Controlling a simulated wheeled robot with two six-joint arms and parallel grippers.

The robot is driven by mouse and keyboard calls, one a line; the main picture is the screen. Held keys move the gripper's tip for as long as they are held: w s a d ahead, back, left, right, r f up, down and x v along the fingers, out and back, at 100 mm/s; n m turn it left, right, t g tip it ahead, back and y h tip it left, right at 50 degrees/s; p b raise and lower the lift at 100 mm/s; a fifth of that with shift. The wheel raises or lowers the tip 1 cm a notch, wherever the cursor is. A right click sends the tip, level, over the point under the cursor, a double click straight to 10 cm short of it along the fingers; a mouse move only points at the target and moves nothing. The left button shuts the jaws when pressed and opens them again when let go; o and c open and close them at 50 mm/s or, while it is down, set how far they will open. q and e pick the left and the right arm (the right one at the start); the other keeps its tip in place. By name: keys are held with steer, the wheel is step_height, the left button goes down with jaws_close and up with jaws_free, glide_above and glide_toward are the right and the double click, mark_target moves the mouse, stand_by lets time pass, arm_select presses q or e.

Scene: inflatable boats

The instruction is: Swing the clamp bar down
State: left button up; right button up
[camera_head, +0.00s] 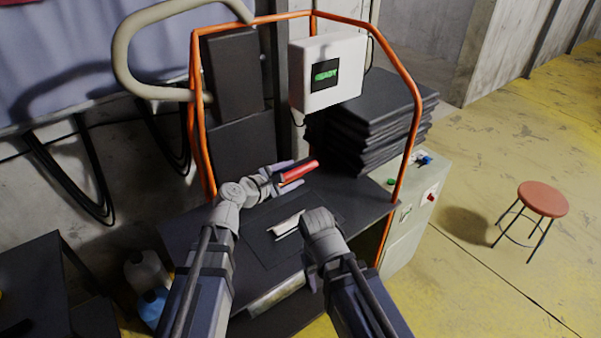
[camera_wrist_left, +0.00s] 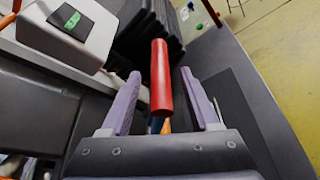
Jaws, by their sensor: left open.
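The clamp bar shows as a red handle (camera_head: 300,171) in the head view, in front of the dark panels of the orange-framed machine. In the left wrist view the red handle (camera_wrist_left: 161,78) stands between the two lavender fingers, with a visible gap on each side. My left gripper (camera_head: 288,176) is open around the handle; in its wrist view the gripper (camera_wrist_left: 160,100) is not closed on it. The bar's far end and pivot are hidden. My right arm's wrist (camera_head: 321,228) is over the dark work plate; its fingers cannot be made out.
An orange tube frame (camera_head: 404,160) surrounds the machine. A white box (camera_head: 327,72) with a green lit display hangs above. Dark folded sheets (camera_head: 370,120) are stacked behind right. A pale piece (camera_head: 287,226) lies on the plate. A red stool (camera_head: 543,198) stands on open yellow floor.

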mark_target(300, 171)
arm_select(q)
steer(key=b+x, duration=0.1)
steer(key=x, duration=0.3)
steer(key=shift+w+d+f, duration=0.1)
steer(key=shift+c, duration=0.4)
jaws_close()
stand_by(0.9)
